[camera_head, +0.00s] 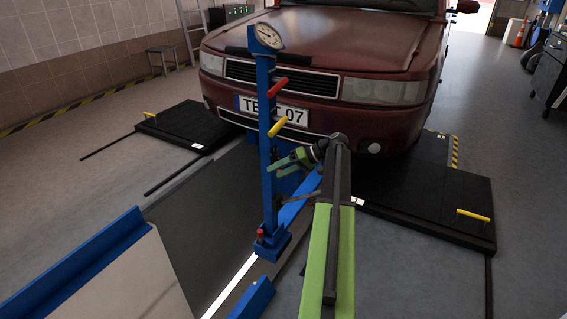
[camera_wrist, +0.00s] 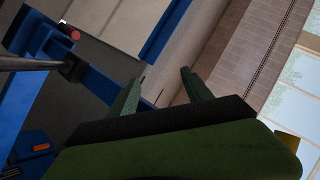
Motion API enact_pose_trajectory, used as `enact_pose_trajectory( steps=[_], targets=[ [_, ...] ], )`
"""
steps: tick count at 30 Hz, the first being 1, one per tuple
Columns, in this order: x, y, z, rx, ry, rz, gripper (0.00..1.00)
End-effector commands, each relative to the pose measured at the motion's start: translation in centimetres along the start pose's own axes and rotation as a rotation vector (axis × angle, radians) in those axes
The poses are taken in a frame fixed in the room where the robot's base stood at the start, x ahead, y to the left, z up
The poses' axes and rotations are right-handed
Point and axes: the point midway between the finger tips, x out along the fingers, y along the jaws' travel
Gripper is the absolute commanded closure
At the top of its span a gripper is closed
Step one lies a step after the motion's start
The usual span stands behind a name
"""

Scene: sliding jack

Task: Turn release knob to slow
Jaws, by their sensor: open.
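A blue jack post (camera_head: 267,150) stands upright in front of the red car, with a round gauge (camera_head: 268,37) on top. A red handle (camera_head: 278,87) and a yellow handle (camera_head: 277,128) stick out from its upper part. A small red knob (camera_head: 260,233) sits low, near the post's foot; no label is readable. A red-ended part (camera_wrist: 69,31) on blue metal shows at upper left in the wrist view. My green gripper (camera_head: 273,176) is open beside the post, above the low knob. Its spread fingers (camera_wrist: 162,84) hold nothing in the wrist view.
The red car (camera_head: 330,40) stands close behind the post. Black plates with yellow handles lie left (camera_head: 185,125) and right (camera_head: 430,195). Blue rails (camera_head: 80,262) border the pit (camera_head: 205,215) in front. Open floor lies left and right.

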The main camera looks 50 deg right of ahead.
Motion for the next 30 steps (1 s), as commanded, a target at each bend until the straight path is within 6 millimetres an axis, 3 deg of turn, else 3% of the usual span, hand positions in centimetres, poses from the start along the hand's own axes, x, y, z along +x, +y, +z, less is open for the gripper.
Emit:
enact_pose_trajectory(
  steps=[1,3,6,10,13,17,30],
  targets=[
    [-4.2,2.0,-0.9,-0.010,0.066,-0.018,0.42],
    [-9.2,3.7,-1.5,-0.038,0.153,-0.047,0.42],
    [-14.9,5.3,-1.6,-0.077,0.250,-0.071,0.42],
    [-18.1,5.9,-1.4,-0.103,0.305,-0.084,0.42],
    [-18.3,5.9,-1.3,-0.106,0.311,-0.086,0.42],
    [-17.2,5.8,-1.5,-0.106,0.308,-0.086,0.42],
    [-7.1,4.9,-4.5,-0.105,0.306,-0.086,0.42]
  ],
)
